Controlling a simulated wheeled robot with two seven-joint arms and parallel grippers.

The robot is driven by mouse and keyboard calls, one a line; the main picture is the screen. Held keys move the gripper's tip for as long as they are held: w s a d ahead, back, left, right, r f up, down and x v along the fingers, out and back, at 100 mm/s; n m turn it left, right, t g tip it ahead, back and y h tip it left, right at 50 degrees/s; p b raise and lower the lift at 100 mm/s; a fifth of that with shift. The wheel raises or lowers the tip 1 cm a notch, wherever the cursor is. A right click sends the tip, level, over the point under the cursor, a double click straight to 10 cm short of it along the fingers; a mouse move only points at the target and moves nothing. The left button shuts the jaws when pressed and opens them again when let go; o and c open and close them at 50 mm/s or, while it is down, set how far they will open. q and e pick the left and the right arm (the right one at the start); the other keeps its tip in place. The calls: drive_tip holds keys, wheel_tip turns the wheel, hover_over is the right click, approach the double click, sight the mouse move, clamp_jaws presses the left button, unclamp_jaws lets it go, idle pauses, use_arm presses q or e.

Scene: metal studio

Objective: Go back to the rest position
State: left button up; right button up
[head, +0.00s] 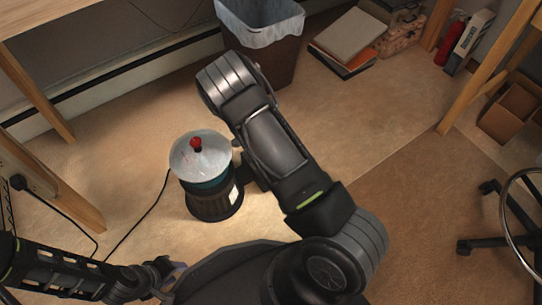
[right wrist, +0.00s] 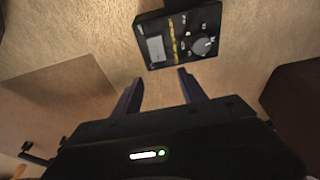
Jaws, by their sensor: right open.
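My left gripper (head: 172,278) is at the bottom left of the head view, at the end of the arm that comes in from the left. It is small and partly against my dark body, so its opening is unclear. My right gripper (right wrist: 160,90) shows in the right wrist view with its two dark fingers apart and nothing between them. A black device with a dial and a small screen (right wrist: 180,35) lies beyond the fingertips, apart from them. My right gripper cannot be made out in the head view, where my right arm fills the middle.
A canister with a silver lid and red knob (head: 206,178) stands close left of my right arm. A lined bin (head: 270,50), books (head: 348,38), a red bottle (head: 449,44), a cardboard box (head: 508,110) and a wheeled chair (head: 490,215) surround it.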

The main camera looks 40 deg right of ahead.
use_arm(q)
drive_tip(key=shift+s+r, duration=0.1)
drive_tip(key=shift+r, duration=0.4)
use_arm(e)
wheel_tip(320, 180, up, 2)
drive_tip(key=shift+r, duration=0.1)
